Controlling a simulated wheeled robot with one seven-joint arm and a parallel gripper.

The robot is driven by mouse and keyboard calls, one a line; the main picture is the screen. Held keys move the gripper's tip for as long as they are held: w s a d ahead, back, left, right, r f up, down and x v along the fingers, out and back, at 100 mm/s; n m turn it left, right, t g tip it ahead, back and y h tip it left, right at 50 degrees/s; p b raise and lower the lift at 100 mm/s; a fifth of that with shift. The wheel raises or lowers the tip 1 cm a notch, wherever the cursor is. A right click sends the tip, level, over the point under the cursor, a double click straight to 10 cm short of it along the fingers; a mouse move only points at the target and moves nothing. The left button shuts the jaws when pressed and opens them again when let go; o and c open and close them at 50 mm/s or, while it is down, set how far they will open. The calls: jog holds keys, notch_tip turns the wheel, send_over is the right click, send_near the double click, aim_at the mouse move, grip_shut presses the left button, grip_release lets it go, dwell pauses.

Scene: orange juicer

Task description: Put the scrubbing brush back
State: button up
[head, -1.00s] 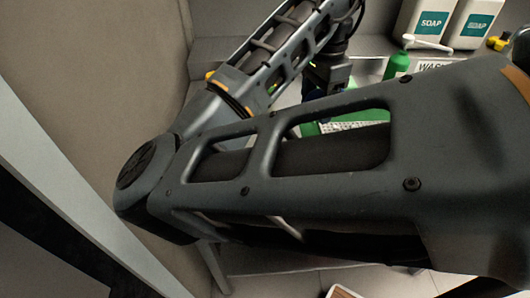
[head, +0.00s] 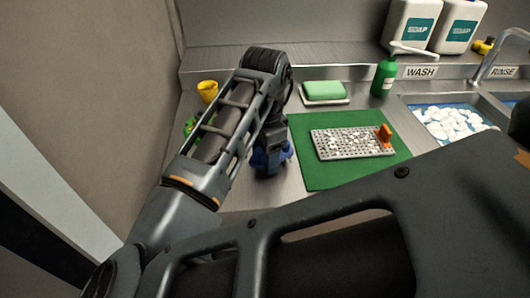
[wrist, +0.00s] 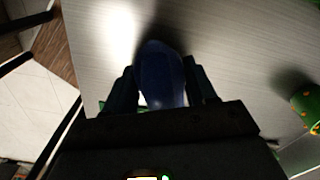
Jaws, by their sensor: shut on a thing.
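My gripper (wrist: 162,75) is shut on a dark blue, rounded thing, which I take to be the scrubbing brush (wrist: 163,82). The brush is between the two fingers in the wrist view, above the bare metal counter. In the head view, blue parts show at my gripper's end, left of the green mat, but brush and fingers cannot be told apart there. The brush's bristles are hidden. I cannot tell whether it touches the counter.
A green mat (head: 310,178) bears a perforated metal tray (head: 350,146) with an orange handle. A green sponge (head: 324,88) on a dish, a green bottle (head: 384,75) and the wash sink (head: 448,122) stand beyond. A yellow cup (head: 207,88) and a green orange-spotted thing (wrist: 306,106) are on the left.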

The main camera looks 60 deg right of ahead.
jog(key=shift+f, duration=0.1)
jog(key=shift+f, duration=0.1)
jog(key=o, duration=1)
